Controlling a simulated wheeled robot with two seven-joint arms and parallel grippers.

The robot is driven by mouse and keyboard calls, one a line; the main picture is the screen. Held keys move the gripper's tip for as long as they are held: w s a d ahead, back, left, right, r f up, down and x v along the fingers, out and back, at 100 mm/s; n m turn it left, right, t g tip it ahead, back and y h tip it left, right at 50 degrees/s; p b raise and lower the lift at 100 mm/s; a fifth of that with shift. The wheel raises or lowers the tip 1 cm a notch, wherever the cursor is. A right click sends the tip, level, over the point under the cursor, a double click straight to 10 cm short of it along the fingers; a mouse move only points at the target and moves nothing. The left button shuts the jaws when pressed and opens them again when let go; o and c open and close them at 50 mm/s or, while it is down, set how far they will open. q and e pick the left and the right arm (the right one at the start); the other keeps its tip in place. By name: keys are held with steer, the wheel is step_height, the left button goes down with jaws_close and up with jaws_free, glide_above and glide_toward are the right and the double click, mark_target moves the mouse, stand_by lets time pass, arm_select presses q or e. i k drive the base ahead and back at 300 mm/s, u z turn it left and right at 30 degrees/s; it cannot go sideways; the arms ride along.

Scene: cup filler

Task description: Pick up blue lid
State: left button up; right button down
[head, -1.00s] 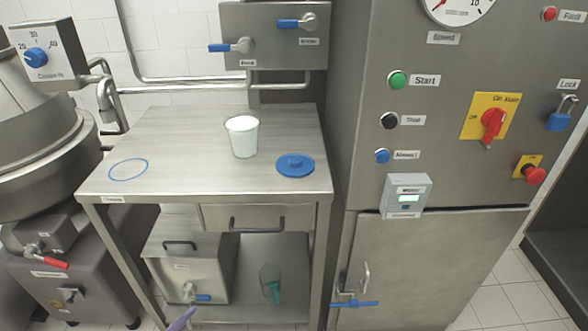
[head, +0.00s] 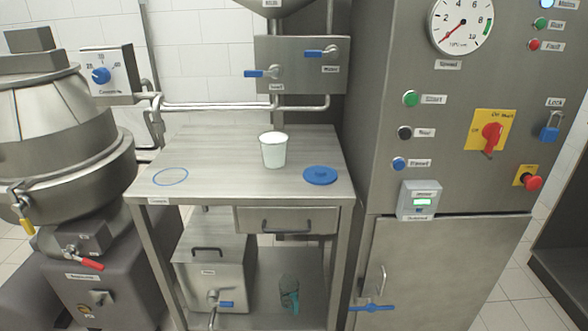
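The blue lid (head: 320,175) is a flat round disc lying on the right front part of the steel table (head: 225,168). A white cup (head: 273,150) stands upright on the table, to the left of the lid and a little behind it. The cup and lid are apart. Neither of my grippers shows in the head view, so nothing of mine is seen touching the lid.
A blue ring outline (head: 171,176) marks the table's left side. Two blue-handled taps (head: 272,72) hang on a panel behind. A tall steel control cabinet (head: 440,250) stands close on the right, a mixer (head: 70,140) on the left. The table's middle front is clear.

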mark_target(318, 175)
steer(key=i, duration=0.5)
steer(key=z, duration=0.8)
